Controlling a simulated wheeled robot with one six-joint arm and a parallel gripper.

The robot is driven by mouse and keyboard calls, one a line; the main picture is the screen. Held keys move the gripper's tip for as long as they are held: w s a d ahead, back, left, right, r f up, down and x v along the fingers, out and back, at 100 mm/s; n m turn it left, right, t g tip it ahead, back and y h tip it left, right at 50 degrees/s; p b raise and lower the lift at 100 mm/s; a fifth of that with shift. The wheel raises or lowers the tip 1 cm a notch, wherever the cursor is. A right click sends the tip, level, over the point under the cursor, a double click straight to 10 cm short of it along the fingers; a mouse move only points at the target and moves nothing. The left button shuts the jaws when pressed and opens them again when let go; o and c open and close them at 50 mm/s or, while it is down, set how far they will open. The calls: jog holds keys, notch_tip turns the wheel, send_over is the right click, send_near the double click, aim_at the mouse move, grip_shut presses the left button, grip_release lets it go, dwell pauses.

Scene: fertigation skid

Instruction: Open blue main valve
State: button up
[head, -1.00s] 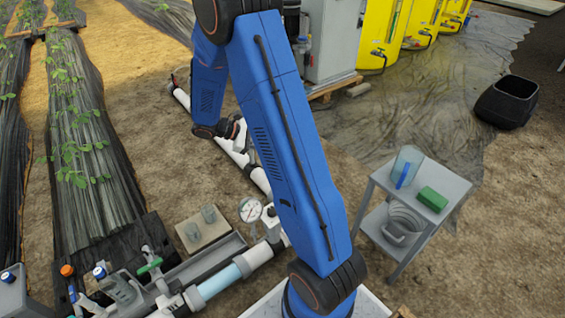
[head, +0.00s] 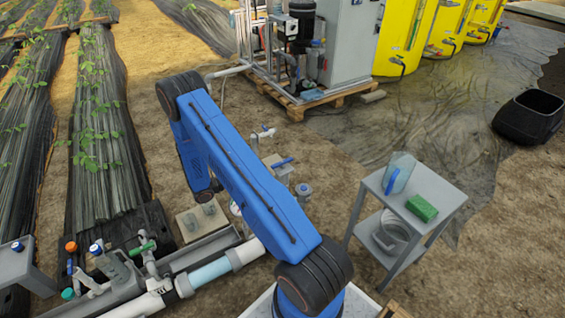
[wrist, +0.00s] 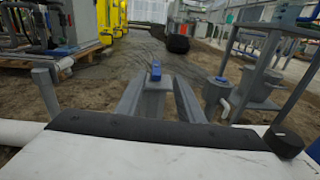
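In the wrist view, my gripper (wrist: 160,95) has two grey fingers standing apart, with nothing held. A grey post with a blue handle or cap (wrist: 155,70) shows between them, seen end-on and apparently beyond the tips. A blue lever handle (head: 282,162) sits on a grey fitting just right of my arm. I cannot tell whether it is the same blue part as in the wrist view, nor which blue handle is the main valve.
A white pipe with a light-blue section (head: 210,272) runs below my arm. Smaller valves with green (head: 142,247) and orange tops stand at left. A grey cart (head: 440,190) with a green block stands at right. A skid on a pallet (head: 300,105) is behind. Bare soil lies between.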

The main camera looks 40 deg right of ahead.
jog(key=f, duration=0.2)
send_near(287, 160)
jog(key=shift+n+t, duration=0.3)
jog(key=shift+n, duration=0.1)
jog(key=x, duration=1)
grip_shut()
